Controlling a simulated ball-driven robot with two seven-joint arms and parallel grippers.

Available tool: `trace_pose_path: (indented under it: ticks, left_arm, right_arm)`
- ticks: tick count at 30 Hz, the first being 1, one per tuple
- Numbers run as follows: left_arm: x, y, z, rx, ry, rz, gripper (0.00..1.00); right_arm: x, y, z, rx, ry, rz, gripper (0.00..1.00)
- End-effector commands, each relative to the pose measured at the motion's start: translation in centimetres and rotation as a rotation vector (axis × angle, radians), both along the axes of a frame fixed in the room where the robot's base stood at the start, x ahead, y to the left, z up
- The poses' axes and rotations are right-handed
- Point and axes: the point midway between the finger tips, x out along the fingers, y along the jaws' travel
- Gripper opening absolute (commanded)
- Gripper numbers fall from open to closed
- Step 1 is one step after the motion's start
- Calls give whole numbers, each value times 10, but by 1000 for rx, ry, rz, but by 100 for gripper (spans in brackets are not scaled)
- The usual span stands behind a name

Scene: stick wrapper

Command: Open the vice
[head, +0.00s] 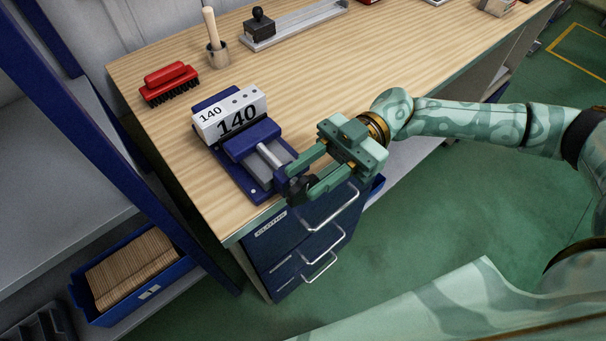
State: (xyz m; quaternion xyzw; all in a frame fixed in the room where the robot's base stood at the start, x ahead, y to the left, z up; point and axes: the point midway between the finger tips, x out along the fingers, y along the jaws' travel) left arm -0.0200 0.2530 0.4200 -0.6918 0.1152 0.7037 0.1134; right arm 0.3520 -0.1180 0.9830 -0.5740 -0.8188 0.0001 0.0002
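A blue vice (251,139) stands at the front left corner of the wooden workbench, with a grey slide and screw at its front. A white block marked 140 (230,114) sits in its jaws. A dark knob or handle (299,187) is at the front end of the vice's screw. My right gripper (290,188) reaches in from the right, with its two green fingers apart and the dark knob between their tips. Whether the fingers press on the knob cannot be told. My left gripper is not in view.
A red brush (168,82) lies left behind the vice. Blue drawers (310,235) are below the bench edge; a blue shelf upright (95,130) is at left.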

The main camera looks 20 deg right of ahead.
Motion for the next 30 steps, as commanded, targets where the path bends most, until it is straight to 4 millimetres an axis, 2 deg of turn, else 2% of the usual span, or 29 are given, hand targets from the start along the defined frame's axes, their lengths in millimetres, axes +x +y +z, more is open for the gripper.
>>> trace_pose_path:
  ticks: [6,14,18,23,30]
  left_arm:
    - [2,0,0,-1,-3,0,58]
    - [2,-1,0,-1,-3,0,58]
    - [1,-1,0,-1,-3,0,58]
    - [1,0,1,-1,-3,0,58]
    - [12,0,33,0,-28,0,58]
  right_arm:
    - [-7,18,0,0,0,1,35]
    - [-7,19,0,-1,0,0,35]
    - [-7,19,0,-1,0,1,0]
    - [-7,19,1,-3,-1,1,0]
    - [-8,21,7,-94,-38,0,0]
